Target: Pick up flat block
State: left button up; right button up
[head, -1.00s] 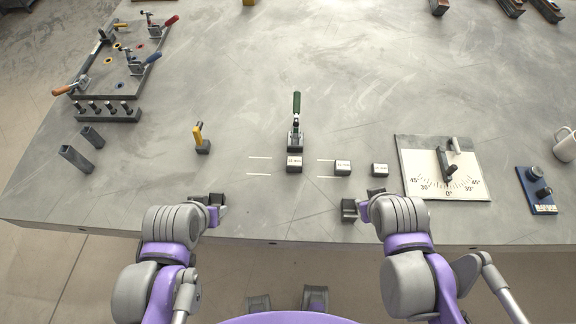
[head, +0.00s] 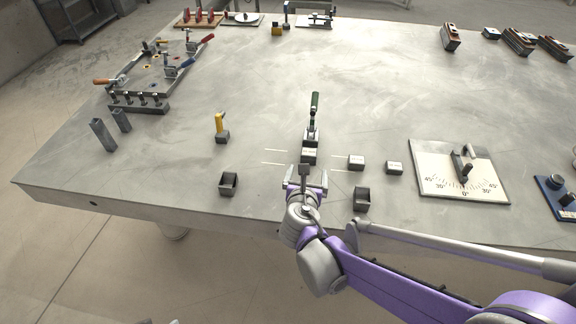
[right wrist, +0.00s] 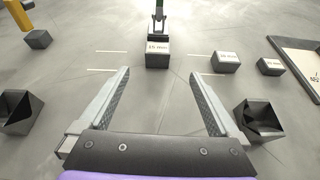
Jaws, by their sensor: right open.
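Three small dark blocks with white labelled tops stand in a row. The left block (head: 309,156) is directly in front of the green-handled clamp; it also shows in the right wrist view (right wrist: 157,54). The middle block (head: 356,163) and right block (head: 394,168) stand to its right. I cannot tell which one is the flat block. My right gripper (head: 307,178) is open and empty, just on the near side of the left block. In the right wrist view its fingers (right wrist: 160,88) are spread, with bare table between them. My left gripper is out of view.
The green-handled clamp (head: 312,125) stands upright behind the left block. Two open black bins (head: 229,184) (head: 361,199) sit near the front edge. A yellow-topped part (head: 221,130) is at left, an angle-scale plate (head: 440,185) at right.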

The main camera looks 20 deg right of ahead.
aim_at(309, 152)
jog(key=shift+w+a+f+n, duration=0.1)
jog(key=shift+w+f+n, duration=0.1)
jog(key=shift+w+n, duration=0.15)
jog(key=b+x, duration=0.1)
jog(key=x, duration=0.4)
jog(key=shift+r+x, duration=0.15)
jog(key=shift+x, duration=1.25)
jog(key=shift+r+x, duration=0.15)
jog(key=shift+x, duration=1.25)
grip_shut()
